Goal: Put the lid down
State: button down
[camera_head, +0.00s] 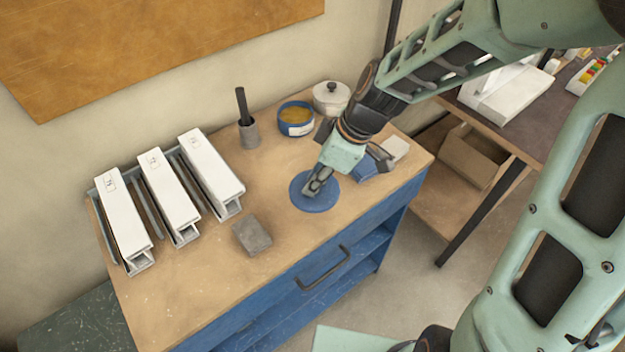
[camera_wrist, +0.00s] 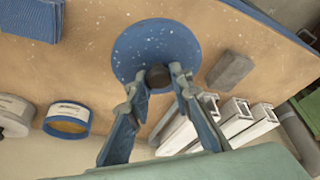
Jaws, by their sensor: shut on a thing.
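The lid (camera_head: 315,192) is a round blue disc with a dark knob, low over or on the wooden bench top; I cannot tell whether it touches. My gripper (camera_head: 318,183) is above it, shut on its knob. In the wrist view the lid (camera_wrist: 156,48) lies flat ahead of the fingers, and my gripper (camera_wrist: 158,82) has a fingertip on each side of the dark knob. An open blue tin (camera_head: 296,118) with yellowish contents and a pale label stands behind the lid. The tin also shows in the wrist view (camera_wrist: 68,118).
A grey block (camera_head: 252,235) lies left of the lid. Several white profiles (camera_head: 168,195) sit in a rack farther left. A grey cup (camera_head: 248,132) with a dark rod, a pale lidded pot (camera_head: 331,97) and a blue cloth (camera_head: 366,168) are also on the bench. Bare wood lies in front of the lid.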

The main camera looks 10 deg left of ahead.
aim_at(328, 187)
jog(key=shift+w+a+f+b, duration=0.3)
jog(key=shift+a+f, duration=0.1)
jog(key=shift+f, duration=0.25)
jog(key=shift+w+a+f+b, duration=0.25)
jog(key=shift+a+f+b, duration=0.1)
jog(key=shift+f, duration=0.25)
jog(key=shift+w+a+f+b, duration=0.15)
jog(key=shift+f+b, duration=0.7)
jog(key=shift+f, duration=0.7)
jog(key=shift+f, duration=0.1)
jog(key=c, duration=1.7)
grip_release()
jog(key=shift+c, duration=0.2)
jog(key=shift+r, duration=0.35)
jog(key=v, duration=1.1)
jog(key=shift+d+r+p, duration=0.25)
jog(key=shift+d+p, duration=0.05)
jog(key=shift+p, duration=0.05)
